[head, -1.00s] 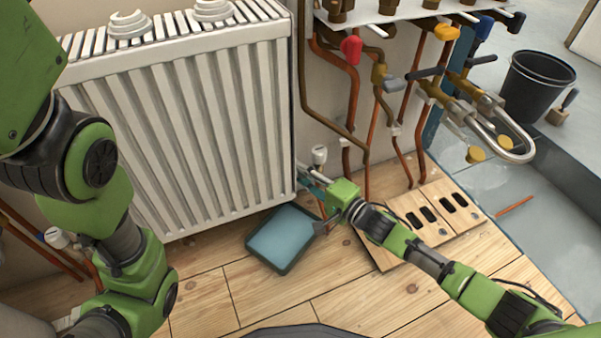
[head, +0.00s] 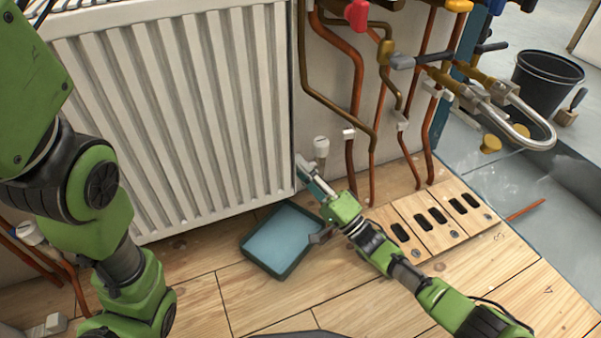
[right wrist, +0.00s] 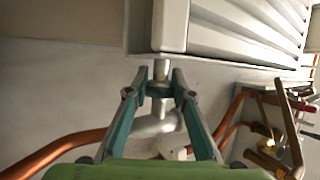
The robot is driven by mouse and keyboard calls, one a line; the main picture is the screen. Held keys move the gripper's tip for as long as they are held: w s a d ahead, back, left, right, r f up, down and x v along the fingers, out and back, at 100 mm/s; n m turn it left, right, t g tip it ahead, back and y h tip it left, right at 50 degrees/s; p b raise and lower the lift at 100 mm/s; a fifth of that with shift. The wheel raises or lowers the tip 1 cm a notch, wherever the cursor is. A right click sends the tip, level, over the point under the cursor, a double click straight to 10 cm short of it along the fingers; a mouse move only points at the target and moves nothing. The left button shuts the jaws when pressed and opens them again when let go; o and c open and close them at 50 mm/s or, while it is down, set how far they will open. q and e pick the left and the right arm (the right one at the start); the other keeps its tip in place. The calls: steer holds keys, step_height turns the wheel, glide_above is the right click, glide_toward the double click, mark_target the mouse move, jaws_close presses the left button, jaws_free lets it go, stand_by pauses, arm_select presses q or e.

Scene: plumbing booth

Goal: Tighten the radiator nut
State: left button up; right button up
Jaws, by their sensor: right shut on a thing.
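The white radiator (head: 180,120) hangs on the wall, and its lower right corner is near my right gripper (head: 308,178). In the right wrist view, the gripper's teal fingers (right wrist: 158,88) are shut on the metal radiator nut (right wrist: 159,91), below the radiator's corner. A short pale stub (right wrist: 160,69) runs from the nut up to the radiator. A silvery curved valve body (right wrist: 158,126) shows below the nut. In the head view the nut is too small to make out. The white valve head (head: 321,146) stands just beyond the gripper.
A shallow dark tray (head: 247,243) with a blue inside lies on the wooden floor beside my right gripper. Copper pipes (head: 357,80) run down the wall to the right. A black bucket (head: 545,85) stands far right.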

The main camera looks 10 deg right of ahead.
steer(key=shift+n+y, duration=0.3)
stand_by(0.4)
steer(key=o, duration=1.1)
steer(key=shift+o, duration=0.2)
steer(key=s+d+f, duration=0.2)
steer(key=s+d, duration=0.9)
steer(key=shift+s+d+f, duration=0.2)
steer(key=shift+s+f, duration=0.05)
steer(key=shift+s, duration=0.15)
